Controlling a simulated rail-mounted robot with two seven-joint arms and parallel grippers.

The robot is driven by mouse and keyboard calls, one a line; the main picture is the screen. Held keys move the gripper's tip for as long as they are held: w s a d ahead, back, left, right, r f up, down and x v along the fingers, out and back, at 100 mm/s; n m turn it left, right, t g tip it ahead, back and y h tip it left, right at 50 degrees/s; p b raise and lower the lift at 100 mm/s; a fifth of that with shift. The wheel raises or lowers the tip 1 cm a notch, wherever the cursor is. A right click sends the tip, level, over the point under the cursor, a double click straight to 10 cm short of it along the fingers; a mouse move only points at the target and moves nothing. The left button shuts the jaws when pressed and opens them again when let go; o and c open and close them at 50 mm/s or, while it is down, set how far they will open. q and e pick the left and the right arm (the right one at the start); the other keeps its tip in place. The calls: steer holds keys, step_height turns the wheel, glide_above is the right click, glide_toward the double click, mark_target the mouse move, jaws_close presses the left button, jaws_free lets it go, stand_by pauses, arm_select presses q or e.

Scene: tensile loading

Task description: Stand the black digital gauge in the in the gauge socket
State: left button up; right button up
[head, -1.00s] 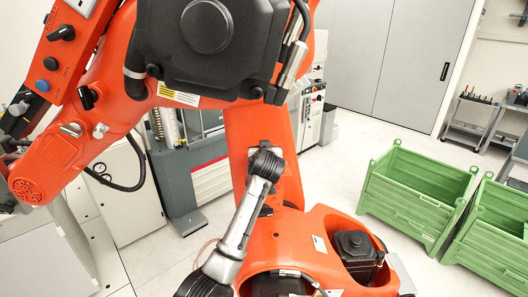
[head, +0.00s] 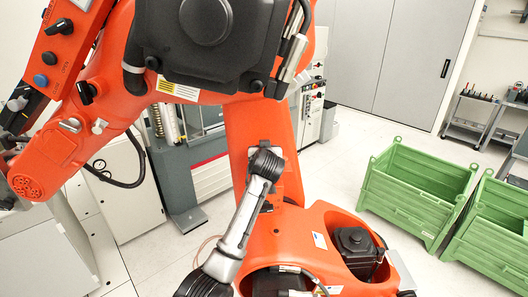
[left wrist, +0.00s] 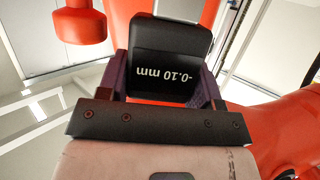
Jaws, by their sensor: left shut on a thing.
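The black digital gauge (left wrist: 172,48) fills the upper middle of the left wrist view. I cannot make out the gauge socket in either view. I cannot identify either of my grippers in the head view.
A large orange robot arm (head: 250,130) blocks much of the head view. A grey machine (head: 185,180) stands behind it. Green crates (head: 415,195) stand on the floor at right. A tool trolley (head: 470,115) is at the far right. Pale floor (head: 350,135) is open between them.

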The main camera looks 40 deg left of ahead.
arm_select(q)
steer(key=o, duration=1.2)
steer(key=shift+c, duration=0.2)
steer(key=b+v, duration=0.2)
steer(key=v, duration=1.1)
steer(key=shift+s+d+r+b, duration=0.15)
steer(key=shift+s+d+b, duration=0.15)
steer(key=shift+b, duration=0.1)
